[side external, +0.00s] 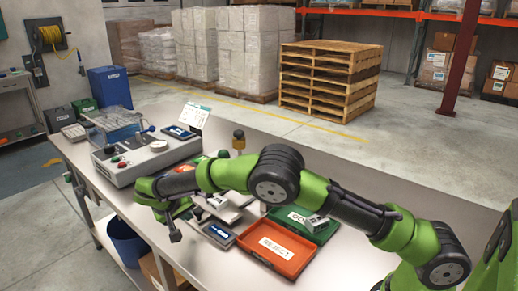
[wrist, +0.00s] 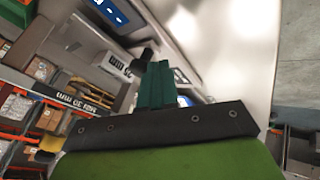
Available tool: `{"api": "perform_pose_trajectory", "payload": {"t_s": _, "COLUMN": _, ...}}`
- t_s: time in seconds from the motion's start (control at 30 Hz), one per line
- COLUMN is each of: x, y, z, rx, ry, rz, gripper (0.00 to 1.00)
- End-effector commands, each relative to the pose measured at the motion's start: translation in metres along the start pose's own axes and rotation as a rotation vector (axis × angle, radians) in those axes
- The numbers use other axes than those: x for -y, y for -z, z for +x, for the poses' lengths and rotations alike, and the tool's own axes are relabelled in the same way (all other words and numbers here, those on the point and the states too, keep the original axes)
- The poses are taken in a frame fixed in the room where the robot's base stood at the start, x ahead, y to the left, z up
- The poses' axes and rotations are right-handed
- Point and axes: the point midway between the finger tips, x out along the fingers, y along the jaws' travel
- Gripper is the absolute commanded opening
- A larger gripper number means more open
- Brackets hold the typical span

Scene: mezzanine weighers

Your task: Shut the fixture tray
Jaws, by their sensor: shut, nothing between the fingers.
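My gripper (side external: 174,234) hangs low at the front edge of the bench, in front of the grey machine. In the wrist view its dark green fingers (wrist: 158,84) are together with nothing between them. The grey machine (side external: 125,172) stands at the bench's left end, with a clear box-like part (side external: 115,120) on top and red and green buttons. I cannot clearly make out which part is the fixture tray; my arm hides some of the bench there. In the wrist view a dark block (wrist: 145,55) shows beside the fingertips; I cannot tell whether they touch.
An orange-red tray (side external: 275,250) and a green tray (side external: 318,228) sit right of my gripper. A small scale with a display (side external: 219,233) lies between. A brown-capped bottle (side external: 239,141) stands behind my arm.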

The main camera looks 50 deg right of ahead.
Motion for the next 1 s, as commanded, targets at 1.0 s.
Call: {"api": "perform_pose_trajectory", "payload": {"t_s": 1.0, "x": -0.099, "y": 0.029, "z": 0.068, "rx": 0.001, "ry": -0.008, "rz": 0.002, "gripper": 0.0}}
